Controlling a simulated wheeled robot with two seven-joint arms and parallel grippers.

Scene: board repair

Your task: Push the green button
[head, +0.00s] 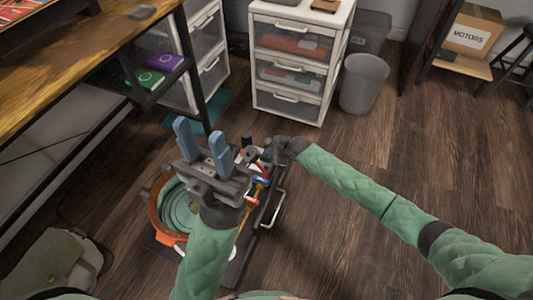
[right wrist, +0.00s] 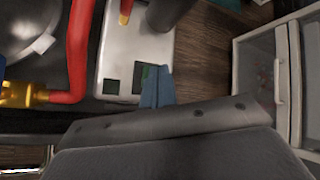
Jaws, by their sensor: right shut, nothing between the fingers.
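In the right wrist view, a pale metal box (right wrist: 133,48) carries small dark green square patches, one (right wrist: 112,87) to the left of my right gripper (right wrist: 158,72). Another green patch shows right behind its blue fingertips; I cannot tell which patch is the button or whether the fingertips touch it. The right gripper is shut and empty. In the head view it is at the cluttered tool cart (head: 268,215), its fingers mostly hidden. My left gripper (head: 201,142) has its blue fingers apart, empty, above the cart.
A red hose (right wrist: 78,50) with a brass fitting (right wrist: 15,95) lies left of the metal box. An orange-rimmed round container (head: 157,222) is on the cart. Green (head: 146,78) and purple (head: 165,61) cases lie under the wooden bench (head: 90,55). A drawer unit (head: 298,60) and grey bin (head: 363,85) stand behind.

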